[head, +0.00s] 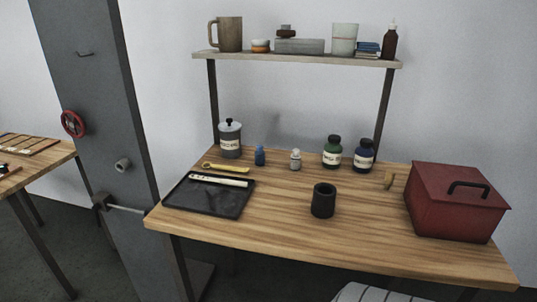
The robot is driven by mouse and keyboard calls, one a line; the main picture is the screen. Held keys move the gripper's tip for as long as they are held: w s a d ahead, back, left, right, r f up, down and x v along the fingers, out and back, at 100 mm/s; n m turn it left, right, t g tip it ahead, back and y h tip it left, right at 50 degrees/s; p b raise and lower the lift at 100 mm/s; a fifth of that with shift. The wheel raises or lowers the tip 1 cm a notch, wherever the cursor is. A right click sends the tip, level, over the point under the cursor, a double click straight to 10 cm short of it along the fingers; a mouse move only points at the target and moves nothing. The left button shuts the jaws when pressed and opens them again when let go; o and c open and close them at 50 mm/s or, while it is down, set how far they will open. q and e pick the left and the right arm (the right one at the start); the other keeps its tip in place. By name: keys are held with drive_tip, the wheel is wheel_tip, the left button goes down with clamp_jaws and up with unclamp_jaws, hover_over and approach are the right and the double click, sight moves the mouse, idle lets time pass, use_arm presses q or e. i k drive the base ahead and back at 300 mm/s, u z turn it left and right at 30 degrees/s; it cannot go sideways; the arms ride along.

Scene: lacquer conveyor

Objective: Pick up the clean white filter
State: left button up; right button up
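I cannot pick out the clean white filter for certain. A small pale grey-white piece with a rounded top (295,160) stands upright on the wooden table (270,225), between a small blue bottle (260,155) and a green-capped jar (332,152). A long off-white bar (218,180) lies across the black tray (205,207). Neither of my grippers shows in the head view.
A black cup (323,200) stands mid-table, and a red toolbox (455,210) fills the right end. A shelf (290,60) with several vessels overhangs. The table's front is clear.

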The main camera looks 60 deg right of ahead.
sight(295, 159)
drive_tip(key=i, duration=0.1)
drive_tip(key=z, duration=1.6)
